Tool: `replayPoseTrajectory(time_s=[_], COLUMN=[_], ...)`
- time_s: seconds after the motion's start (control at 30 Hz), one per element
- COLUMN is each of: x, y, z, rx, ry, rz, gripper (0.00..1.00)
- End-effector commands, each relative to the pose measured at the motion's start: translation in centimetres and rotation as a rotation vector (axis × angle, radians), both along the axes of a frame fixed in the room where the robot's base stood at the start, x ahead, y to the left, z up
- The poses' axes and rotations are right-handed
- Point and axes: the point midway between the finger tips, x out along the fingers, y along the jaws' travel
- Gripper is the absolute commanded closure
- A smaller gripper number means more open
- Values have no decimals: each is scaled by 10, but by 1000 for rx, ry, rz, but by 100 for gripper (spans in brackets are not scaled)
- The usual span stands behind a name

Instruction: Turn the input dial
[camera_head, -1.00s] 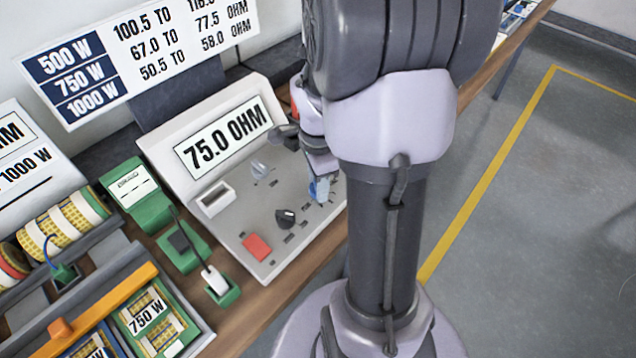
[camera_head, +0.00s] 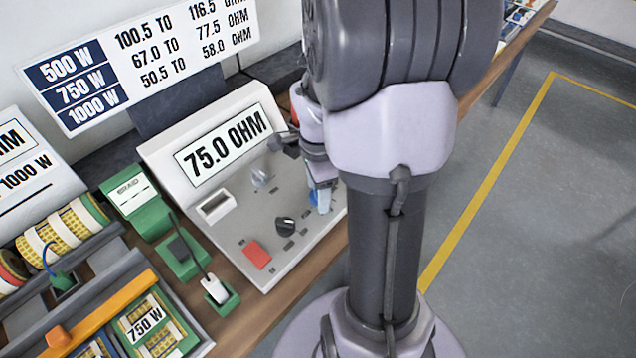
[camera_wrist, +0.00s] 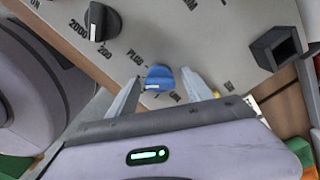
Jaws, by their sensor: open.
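A blue dial (camera_wrist: 160,78) sits on the sloped grey panel of the meter (camera_head: 238,222), beside printed labels, one reading like "PLUG". It also shows in the head view (camera_head: 320,199) just below my gripper. In the wrist view my gripper (camera_wrist: 162,88) is open, with one finger left and one finger right of the blue dial. I cannot tell whether either finger touches it. A black dial (camera_wrist: 102,21) with "200" and "2000" marks is up and left there, and in the head view (camera_head: 285,226). The meter's display (camera_head: 224,146) reads 75.0 OHM.
A grey knob (camera_head: 262,178) and a red button (camera_head: 256,254) are on the same panel. A tray with a 750 W mesh piece (camera_head: 160,335) lies at the lower left. My arm hides the meter's right side.

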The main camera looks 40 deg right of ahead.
Motion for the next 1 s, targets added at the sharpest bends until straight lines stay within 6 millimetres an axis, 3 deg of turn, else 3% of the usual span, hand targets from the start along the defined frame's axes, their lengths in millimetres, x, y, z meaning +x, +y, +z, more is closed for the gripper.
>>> replayPoseTrajectory(time_s=[0.13,0.3,0.5,0.7,1.0], x=[1,1,1,0,0], y=[0,-1,0,0,0], z=[32,93,149,172,173], rx=[-3,-3,-2,0,0], ry=[-3,-5,-4,-1,-1], rz=[0,0,-1,0,0], gripper=[41,41,41,41,41])
